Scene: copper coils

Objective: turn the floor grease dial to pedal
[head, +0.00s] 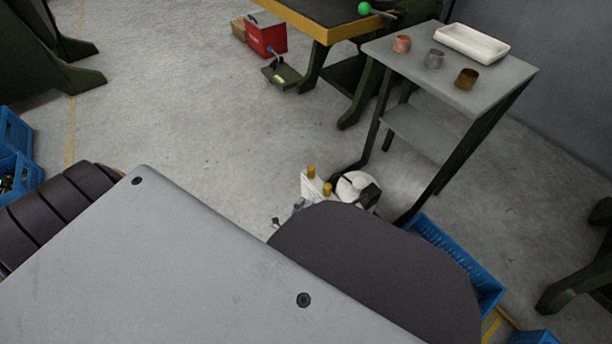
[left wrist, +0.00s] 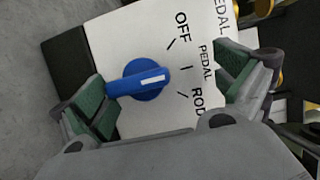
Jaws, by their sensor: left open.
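The blue grease dial (left wrist: 138,82) sits on a white panel (left wrist: 135,35) marked OFF, PEDAL and ROD in the left wrist view. Its white pointer line lies toward the middle tick, beside PEDAL. My left gripper (left wrist: 168,92) is open, with green-padded fingers on either side of the dial. The left finger is close to the dial's tail; I cannot tell if they touch. The right finger is clear of the dial. In the head view the white grease unit (head: 312,188) with brass caps stands on the floor, partly hidden by my arm. My right gripper is not in view.
A grey side table (head: 460,85) with copper coils and a white tray (head: 471,44) stands behind the unit. A blue crate (head: 455,250) lies right of my arm. A red box (head: 266,35) and a green pedal (head: 282,77) are farther back. The floor at left is mostly clear.

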